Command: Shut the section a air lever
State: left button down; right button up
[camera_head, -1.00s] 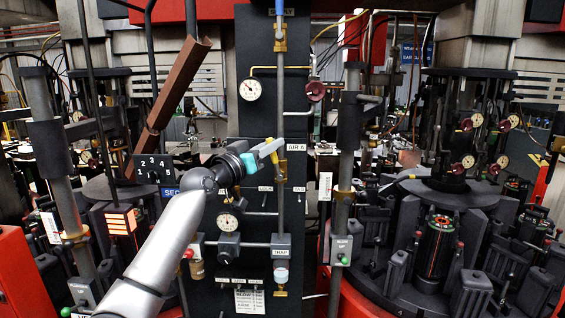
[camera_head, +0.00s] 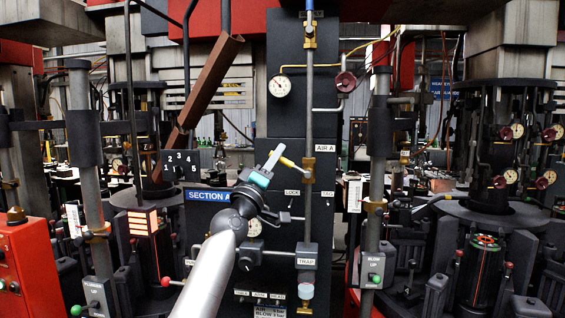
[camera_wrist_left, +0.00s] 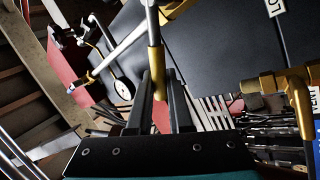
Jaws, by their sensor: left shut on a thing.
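The section A air lever (camera_head: 288,162) is a yellow-sleeved handle left of a brass valve (camera_head: 308,165) on a vertical pipe, beside the AIR A label (camera_head: 325,149). It slants up and left from the valve. My left gripper (camera_head: 275,158), with a teal body, reaches it from below left. In the left wrist view the yellow sleeve (camera_wrist_left: 155,57) on a metal rod lies between the dark fingers of the left gripper (camera_wrist_left: 160,88), which are shut on it. The fingers partly hide the lever's end. My right gripper is not in view.
A pressure gauge (camera_head: 280,86) and a dark red handwheel (camera_head: 345,82) sit above the lever. The TRAP fitting (camera_head: 307,258) is below, and the LOCK and TAG labels are close by. A brown chute (camera_head: 203,90) slants at the left. Moulding machinery crowds both sides.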

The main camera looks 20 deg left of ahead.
pick_arm(q)
jog(key=shift+s+a+f+n+y+b, duration=0.15)
jog(key=shift+f+n+y+b, duration=0.4)
jog(key=shift+n+y, duration=0.95)
jog(key=shift+w+a+f+n+y+b, duration=0.15)
jog(key=shift+f+n+y, duration=0.8)
jog(key=shift+n, duration=1)
jog(key=shift+s+a+f+n+y+b, duration=0.25)
jog(key=shift+f+n+y, duration=0.35)
jog(key=shift+n+y, duration=0.95)
jog(key=shift+w+n, duration=0.1)
jog(key=shift+n, duration=0.2)
jog(key=c, duration=0.8)
grip_release()
jog(key=shift+c, duration=0.2)
jog(key=shift+d, duration=0.1)
jog(key=v, duration=1.5)
